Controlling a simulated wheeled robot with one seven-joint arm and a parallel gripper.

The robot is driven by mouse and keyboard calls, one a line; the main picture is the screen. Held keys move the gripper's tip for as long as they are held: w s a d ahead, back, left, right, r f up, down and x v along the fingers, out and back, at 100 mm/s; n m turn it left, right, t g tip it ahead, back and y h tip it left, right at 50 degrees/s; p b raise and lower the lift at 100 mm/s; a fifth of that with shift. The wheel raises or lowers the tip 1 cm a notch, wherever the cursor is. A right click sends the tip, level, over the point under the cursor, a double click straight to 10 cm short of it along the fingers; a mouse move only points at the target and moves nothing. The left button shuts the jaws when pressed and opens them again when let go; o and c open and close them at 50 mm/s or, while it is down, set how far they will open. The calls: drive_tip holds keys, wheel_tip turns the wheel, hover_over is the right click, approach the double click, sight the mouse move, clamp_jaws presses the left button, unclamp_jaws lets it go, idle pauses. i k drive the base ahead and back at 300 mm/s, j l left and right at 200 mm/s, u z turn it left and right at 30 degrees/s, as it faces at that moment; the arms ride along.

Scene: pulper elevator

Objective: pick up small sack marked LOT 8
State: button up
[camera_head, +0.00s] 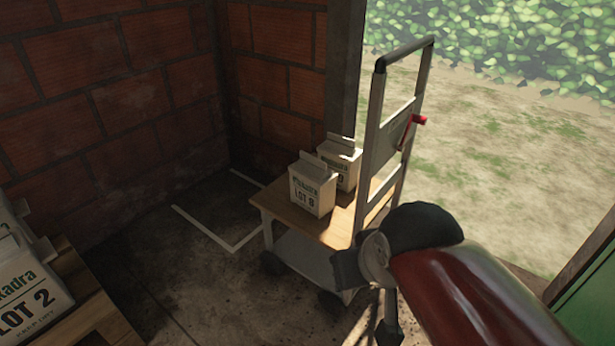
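The small white sack marked LOT 8 (313,190) stands upright on the wooden top of a small cart (336,230), with its printed face toward me and its top folded to a ridge. A second white sack (343,160) stands just behind it to the right, partly hidden; its lot number is not readable. My red and black arm reaches in from the lower right, in front of the cart's right side and to the right of and below the LOT 8 sack. I can make out no gripper fingers.
The cart's tall grey handle frame (376,140), with a red lever (418,120), rises right of the sacks. A brick wall (110,100) and post stand behind. A LOT 2 sack (30,290) sits on a wooden surface at lower left. Open floor lies between.

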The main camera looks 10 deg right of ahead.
sight(313, 186)
drive_tip(key=i+j+z, duration=0.15)
drive_tip(key=i+j, duration=0.25)
drive_tip(key=i+j+z, duration=0.2)
drive_tip(key=i+j, duration=0.15)
drive_tip(key=i+j+z, duration=0.15)
drive_tip(key=i+j, duration=0.15)
drive_tip(key=j, duration=0.3)
